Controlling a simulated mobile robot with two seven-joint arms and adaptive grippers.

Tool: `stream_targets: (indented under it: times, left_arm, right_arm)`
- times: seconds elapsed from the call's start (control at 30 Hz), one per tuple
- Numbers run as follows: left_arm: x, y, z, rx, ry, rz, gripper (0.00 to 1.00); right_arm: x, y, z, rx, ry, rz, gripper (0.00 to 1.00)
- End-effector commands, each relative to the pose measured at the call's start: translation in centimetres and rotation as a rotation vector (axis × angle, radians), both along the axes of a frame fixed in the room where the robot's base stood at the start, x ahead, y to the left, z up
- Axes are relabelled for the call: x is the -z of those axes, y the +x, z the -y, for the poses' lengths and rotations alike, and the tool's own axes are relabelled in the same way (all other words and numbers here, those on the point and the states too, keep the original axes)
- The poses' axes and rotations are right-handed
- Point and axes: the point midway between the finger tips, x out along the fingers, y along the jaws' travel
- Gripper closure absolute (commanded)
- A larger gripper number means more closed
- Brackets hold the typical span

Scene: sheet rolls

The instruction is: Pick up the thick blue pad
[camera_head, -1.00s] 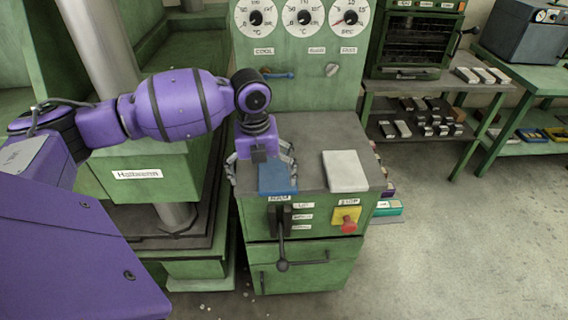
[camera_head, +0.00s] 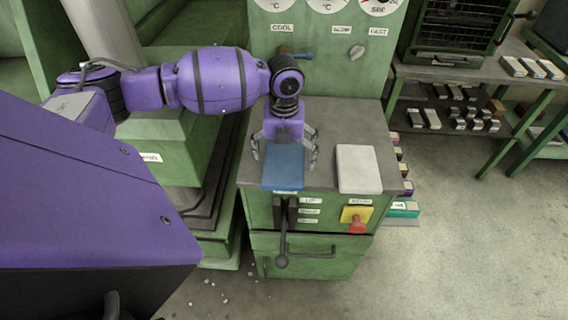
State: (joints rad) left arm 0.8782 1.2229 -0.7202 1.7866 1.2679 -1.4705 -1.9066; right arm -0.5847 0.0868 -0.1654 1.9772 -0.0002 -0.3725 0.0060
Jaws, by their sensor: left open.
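The thick blue pad (camera_head: 283,172) lies flat on the grey top of the green control cabinet, near its front edge. My left gripper (camera_head: 284,156) is above the back part of the pad, pointing down. Its fingers are spread, one to each side of the pad, and nothing is seen held between them. Whether the fingers touch the pad cannot be told. My right gripper is not in view.
A white pad (camera_head: 358,169) lies to the right of the blue one on the cabinet top (camera_head: 350,118). A black lever (camera_head: 282,235) and a red button (camera_head: 357,225) stick out from the cabinet front. A shelf (camera_head: 465,72) with small blocks stands at right.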

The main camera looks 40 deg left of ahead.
Motion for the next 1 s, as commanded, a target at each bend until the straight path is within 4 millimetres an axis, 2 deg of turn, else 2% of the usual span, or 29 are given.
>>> stream_targets:
  times: [0.1, 0.27, 0.6, 0.87, 1.0]
  left_arm:
    - [1.0, 0.0, 0.0, 0.001, 0.0, 0.0, 0.0]
    - [1.0, 0.0, 0.0, 0.001, 0.0, 0.0, 0.0]
    - [0.9, 0.0, 0.0, 0.001, 0.0, 0.001, 0.42]
    - [0.8, 0.0, 0.0, 0.001, 0.0, 0.001, 0.42]
    - [-0.1, 0.1, 0.0, 0.001, 0.001, 0.003, 0.42]
  right_arm:
    - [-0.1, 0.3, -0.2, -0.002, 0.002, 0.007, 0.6]
    - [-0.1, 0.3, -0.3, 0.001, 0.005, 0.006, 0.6]
    - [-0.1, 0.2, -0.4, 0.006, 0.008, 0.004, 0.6]
    - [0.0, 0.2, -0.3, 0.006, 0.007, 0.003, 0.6]
    - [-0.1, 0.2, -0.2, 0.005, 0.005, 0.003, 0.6]
